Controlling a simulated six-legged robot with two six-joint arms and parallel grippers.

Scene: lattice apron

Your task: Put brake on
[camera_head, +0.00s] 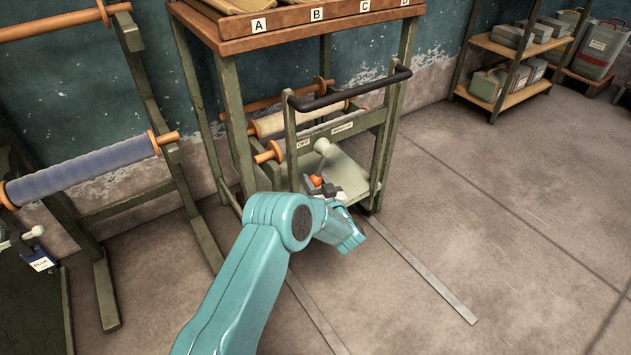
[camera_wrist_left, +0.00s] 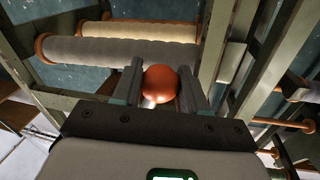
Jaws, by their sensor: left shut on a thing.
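A green cart (camera_head: 378,152) with a black push bar (camera_head: 350,90) stands under the rack. On its near side is an orange-red ball knob (camera_head: 316,181), which I take to be the brake lever's knob. My left gripper (camera_head: 322,188) is at this knob. In the left wrist view the knob (camera_wrist_left: 160,84) sits between the two dark fingers of my left gripper (camera_wrist_left: 161,80), which are shut on it. The lever below the knob is mostly hidden. One label on the cart, an "OFF" plate (camera_head: 304,143), is readable; another plate (camera_head: 342,128) is too small to read. My right gripper is out of view.
A wooden-topped rack (camera_head: 300,38) marked A to D stands over the cart. A roller stand (camera_head: 88,168) is at the left. Metal strips (camera_head: 425,270) lie on the floor. Shelves (camera_head: 522,95) stand at the back right. The floor at right is clear.

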